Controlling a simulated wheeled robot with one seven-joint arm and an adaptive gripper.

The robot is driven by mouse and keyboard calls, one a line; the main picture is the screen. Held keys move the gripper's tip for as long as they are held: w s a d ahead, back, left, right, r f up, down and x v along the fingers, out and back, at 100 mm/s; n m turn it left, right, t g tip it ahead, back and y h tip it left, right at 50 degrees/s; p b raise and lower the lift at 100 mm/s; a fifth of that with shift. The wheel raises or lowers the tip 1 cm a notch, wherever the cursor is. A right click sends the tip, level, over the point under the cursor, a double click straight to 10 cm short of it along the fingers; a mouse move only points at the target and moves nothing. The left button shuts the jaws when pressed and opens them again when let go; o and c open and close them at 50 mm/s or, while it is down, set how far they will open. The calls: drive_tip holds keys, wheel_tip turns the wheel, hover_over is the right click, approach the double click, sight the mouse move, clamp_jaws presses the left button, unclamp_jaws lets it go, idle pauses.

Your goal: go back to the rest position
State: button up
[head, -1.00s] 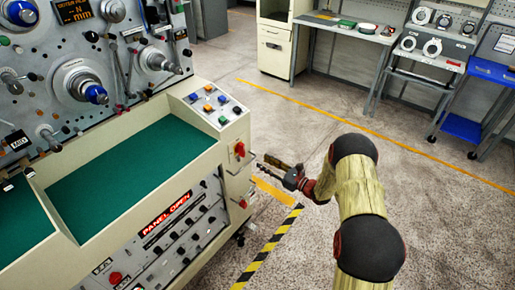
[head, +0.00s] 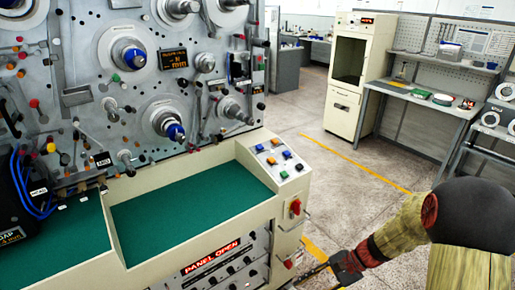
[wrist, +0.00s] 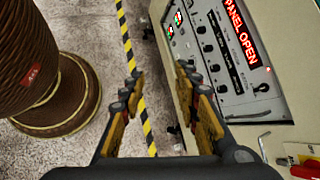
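My gripper (wrist: 158,90) shows in the wrist view with its two fingers spread apart and nothing between them. It points down past the front of the machine toward the floor. In the head view my gripper (head: 318,272) is at the bottom edge, to the right of the machine's lower corner, and is partly cut off by the frame. No object is held.
The winding machine (head: 290,172) with blue-tipped spindles and a green tray (head: 190,205) fills the left. Its panel (wrist: 222,50) is close to my gripper in the wrist view. A brown ribbed column (wrist: 75,100) stands at left there. Open floor (head: 345,185) lies beyond.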

drive_tip(key=s+d+r+n+t+h, duration=0.1)
drive_tip(key=s+r+n+t+h, duration=0.1)
drive_tip(key=r, duration=0.6)
drive_tip(key=s+d+r+n+t+h, duration=0.1)
drive_tip(key=s+r+n+h, duration=0.3)
drive_tip(key=s+r, duration=0.5)
drive_tip(key=s+d+r+n+t+h, duration=0.1)
drive_tip(key=s+r+n+t+h, duration=0.2)
drive_tip(key=r, duration=0.6)
drive_tip(key=s+n, duration=0.2)
drive_tip(key=n, duration=0.1)
drive_tip(key=shift+s, duration=0.15)
